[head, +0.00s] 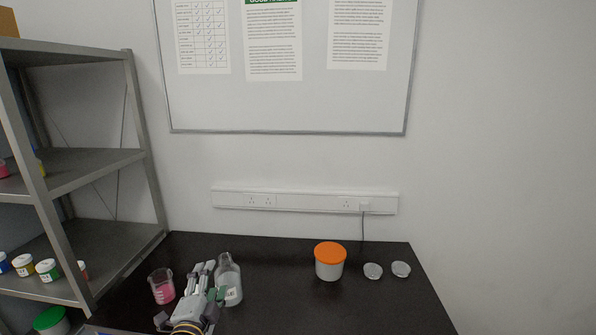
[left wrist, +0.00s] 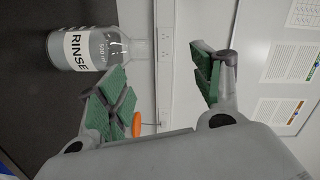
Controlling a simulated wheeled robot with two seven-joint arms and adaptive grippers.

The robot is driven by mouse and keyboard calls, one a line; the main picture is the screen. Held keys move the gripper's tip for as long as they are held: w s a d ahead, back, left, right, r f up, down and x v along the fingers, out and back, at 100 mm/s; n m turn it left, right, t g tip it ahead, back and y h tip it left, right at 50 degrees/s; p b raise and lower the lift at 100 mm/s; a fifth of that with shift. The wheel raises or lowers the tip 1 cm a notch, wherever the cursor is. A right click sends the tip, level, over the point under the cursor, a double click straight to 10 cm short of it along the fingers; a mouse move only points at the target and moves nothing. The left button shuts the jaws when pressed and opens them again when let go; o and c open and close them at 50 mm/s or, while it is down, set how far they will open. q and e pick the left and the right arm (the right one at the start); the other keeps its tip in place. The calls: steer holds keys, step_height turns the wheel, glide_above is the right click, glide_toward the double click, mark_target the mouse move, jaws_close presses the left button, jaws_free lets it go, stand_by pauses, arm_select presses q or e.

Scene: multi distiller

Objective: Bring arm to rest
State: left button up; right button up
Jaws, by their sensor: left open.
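My left gripper (head: 205,280) is low in the head view, over the black bench. Its green-padded fingers (left wrist: 165,85) stand apart in the left wrist view, with nothing between them. A clear bottle (head: 230,280) stands on the bench just right of the gripper, partly behind it. In the left wrist view the bottle (left wrist: 85,48) shows a RINSE label and lies outside the fingers. A beaker with pink contents (head: 162,286) stands just left of the gripper. My right gripper is not in view.
The black bench (head: 290,305) is bare in its middle and front right. A white tub with an orange lid (head: 330,261) and two silver round items (head: 386,270) stand at the right. A metal shelf (head: 150,190) with small jars rises at the left. A wall socket strip (head: 305,200) is behind.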

arm_select(q)
steer(key=s+a+f+n+g+y, duration=0.1)
steer(key=s+a+f+n+g, duration=0.2)
steer(key=s+f+n+g, duration=0.85)
steer(key=s+d+f+g+h, duration=0.2)
steer(key=s+d+f+g, duration=0.1)
steer(key=s+f, duration=0.95)
steer(key=f, duration=1.4)
steer(key=s+f, duration=0.2)
steer(key=f, duration=1.3)
steer(key=s+a+f+g, duration=0.1)
steer(key=s+a+f, duration=0.1)
steer(key=s+f, duration=0.8)
steer(key=s+a+f, duration=0.3)
steer(key=s+f, duration=0.7)
steer(key=s, duration=0.2)
steer(key=shift+f+g, duration=0.15)
steer(key=shift+g, duration=0.2)
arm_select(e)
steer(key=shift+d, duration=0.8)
